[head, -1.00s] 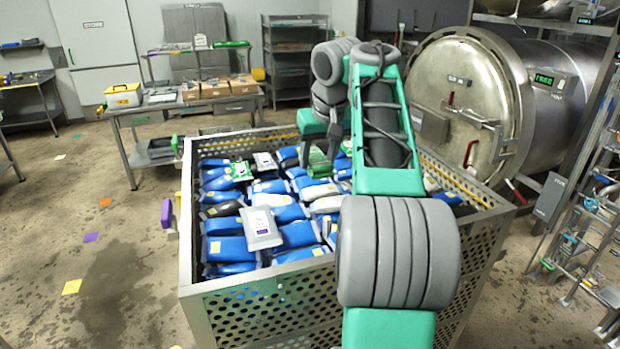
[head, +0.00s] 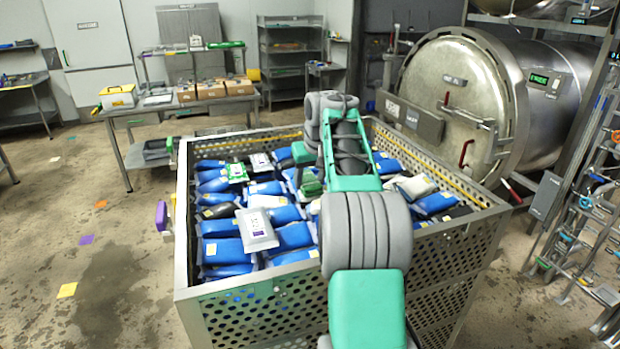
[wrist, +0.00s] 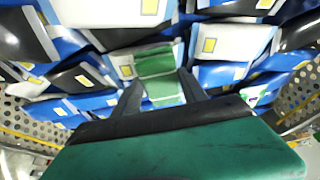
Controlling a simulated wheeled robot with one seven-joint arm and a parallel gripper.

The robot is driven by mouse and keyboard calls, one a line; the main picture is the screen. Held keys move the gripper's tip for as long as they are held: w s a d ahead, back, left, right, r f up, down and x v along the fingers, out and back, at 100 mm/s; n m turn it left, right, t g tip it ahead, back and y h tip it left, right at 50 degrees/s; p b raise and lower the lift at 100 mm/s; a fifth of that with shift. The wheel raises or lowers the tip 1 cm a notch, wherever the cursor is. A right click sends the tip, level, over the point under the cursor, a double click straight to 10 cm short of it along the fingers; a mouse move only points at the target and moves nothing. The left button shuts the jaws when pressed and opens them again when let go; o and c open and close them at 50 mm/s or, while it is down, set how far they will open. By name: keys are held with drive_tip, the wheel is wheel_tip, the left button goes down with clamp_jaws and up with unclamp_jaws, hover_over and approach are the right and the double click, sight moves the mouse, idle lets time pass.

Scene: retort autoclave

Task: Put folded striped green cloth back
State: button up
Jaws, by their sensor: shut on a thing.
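The folded striped green cloth (wrist: 157,66) shows in the wrist view, with bands of lighter and darker green. My gripper (wrist: 160,85) is shut on it, a dark finger on each side. The cloth is over blue, white and black pouches in the large perforated metal basket (head: 240,311). I cannot tell whether it touches the pouches beneath. In the head view my arm reaches over the basket's front wall and hides part of the load.
Blue pouches (head: 228,251) fill the basket, and a pale pouch (head: 256,229) lies on top. A round autoclave door (head: 446,105) stands behind right. A table (head: 180,109) with boxes and a yellow-lidded case (head: 118,96) stands back left. Open floor lies left.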

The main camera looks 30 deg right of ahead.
drive_tip(key=o, duration=1.2)
drive_tip(key=shift+f, duration=0.1)
drive_tip(key=v, duration=0.7)
drive_tip(key=shift+s+r, duration=0.15)
drive_tip(key=shift+r, duration=0.2)
